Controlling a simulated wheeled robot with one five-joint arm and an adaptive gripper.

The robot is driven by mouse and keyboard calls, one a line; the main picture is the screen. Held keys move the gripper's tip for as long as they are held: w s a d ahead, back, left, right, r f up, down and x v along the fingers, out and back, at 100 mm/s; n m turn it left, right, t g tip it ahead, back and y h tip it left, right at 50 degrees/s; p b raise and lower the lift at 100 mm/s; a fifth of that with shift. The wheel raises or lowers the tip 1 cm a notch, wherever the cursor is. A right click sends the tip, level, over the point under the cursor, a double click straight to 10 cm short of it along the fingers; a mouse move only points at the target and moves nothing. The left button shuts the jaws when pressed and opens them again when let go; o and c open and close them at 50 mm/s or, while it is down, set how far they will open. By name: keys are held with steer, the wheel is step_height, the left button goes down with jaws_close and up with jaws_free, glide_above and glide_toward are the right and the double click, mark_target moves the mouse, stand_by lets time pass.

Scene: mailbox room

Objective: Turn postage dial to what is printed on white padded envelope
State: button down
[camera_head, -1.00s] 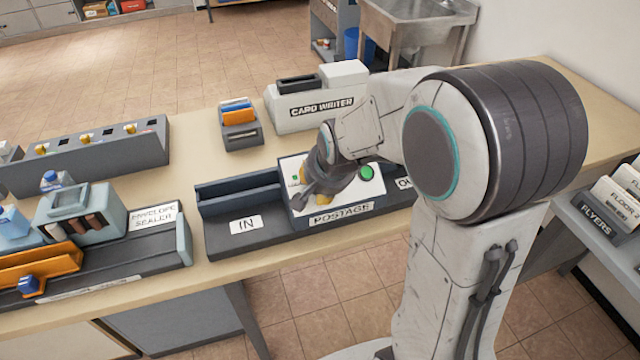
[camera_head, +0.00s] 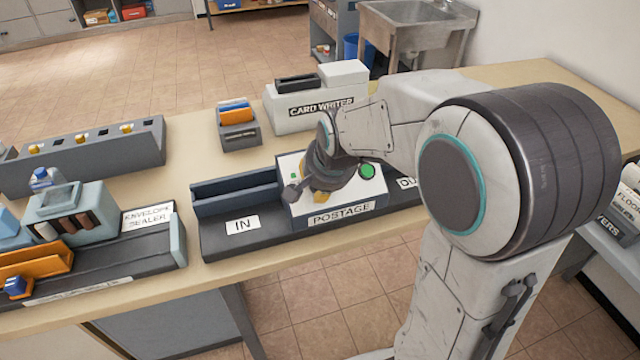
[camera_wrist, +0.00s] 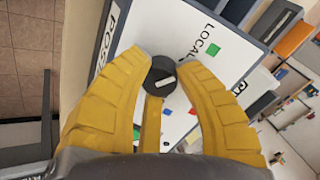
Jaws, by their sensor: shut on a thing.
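The postage machine (camera_head: 345,208) stands on the table with a white, slanted top and a "POSTAGE" label on its front. Its dark round dial (camera_wrist: 161,83) has a white mark across it, tilted up to the right in the wrist view. My gripper (camera_wrist: 164,70) has its yellow fingers shut on the dial, one on each side. In the head view my gripper (camera_head: 322,184) covers the dial. A "LOCAL" label (camera_wrist: 205,43) with a green square and a red square (camera_wrist: 193,111) show around the dial. I cannot make out the white padded envelope.
A large green button (camera_head: 367,171) is right of my gripper on the machine. An "IN" tray (camera_head: 220,242) adjoins it at left. The card writer (camera_head: 315,112) stands behind, the envelope sealer (camera_head: 80,215) further left.

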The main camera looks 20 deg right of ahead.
steer(key=c, duration=0.8)
jaws_free()
steer(key=shift+c, duration=0.2)
steer(key=v, duration=1.2)
